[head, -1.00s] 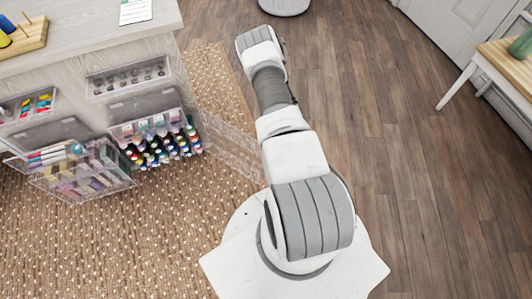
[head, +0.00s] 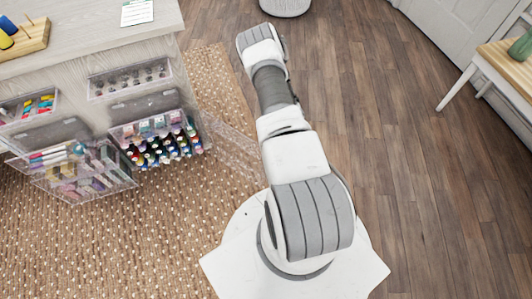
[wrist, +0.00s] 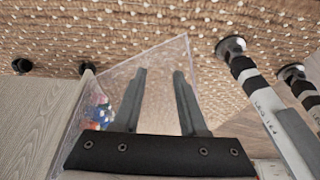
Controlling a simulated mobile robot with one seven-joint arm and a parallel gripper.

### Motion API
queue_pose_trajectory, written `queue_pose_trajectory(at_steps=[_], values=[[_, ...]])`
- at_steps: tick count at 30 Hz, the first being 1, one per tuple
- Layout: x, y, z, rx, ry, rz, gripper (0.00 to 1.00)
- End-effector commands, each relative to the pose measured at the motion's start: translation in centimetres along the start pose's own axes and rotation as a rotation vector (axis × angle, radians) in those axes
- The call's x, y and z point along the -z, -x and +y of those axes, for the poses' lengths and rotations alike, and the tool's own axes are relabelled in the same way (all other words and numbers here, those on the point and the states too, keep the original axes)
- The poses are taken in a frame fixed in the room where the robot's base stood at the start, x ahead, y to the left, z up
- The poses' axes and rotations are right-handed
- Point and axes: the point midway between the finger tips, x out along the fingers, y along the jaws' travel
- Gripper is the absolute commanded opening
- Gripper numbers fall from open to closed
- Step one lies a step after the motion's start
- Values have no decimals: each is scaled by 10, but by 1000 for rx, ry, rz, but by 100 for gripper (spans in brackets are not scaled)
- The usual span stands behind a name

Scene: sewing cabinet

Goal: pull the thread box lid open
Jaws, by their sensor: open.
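The thread box (head: 160,150) sits on the side of the cabinet, filled with several coloured spools. Its clear lid (head: 232,150) stands swung out to the right of the box, over the rug. In the wrist view the lid (wrist: 165,52) is a see-through panel behind and around my fingers. Spools (wrist: 101,112) show at its left edge. My gripper (wrist: 160,75) is open, with its two fingers apart and nothing gripped between them. I cannot tell whether a finger touches the lid. The gripper is hidden in the head view behind my arm.
Other clear boxes hang on the cabinet (head: 80,55), with one tilted out at lower left (head: 95,180). A woven rug (head: 90,245) lies below. Wood floor (head: 390,150) is free to the right of my arm. A small table (head: 510,65) stands far right.

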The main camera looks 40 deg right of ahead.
Motion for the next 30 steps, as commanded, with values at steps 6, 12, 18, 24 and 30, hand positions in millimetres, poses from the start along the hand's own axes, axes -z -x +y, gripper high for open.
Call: queue_pose_trajectory(at_steps=[6,12,18,24,30], values=[[2,54,1,-3,-1,-1,42],[3,104,1,-4,-1,1,42],[3,142,1,-3,1,3,42],[2,159,1,-2,1,3,42],[2,162,1,-2,1,4,42]])
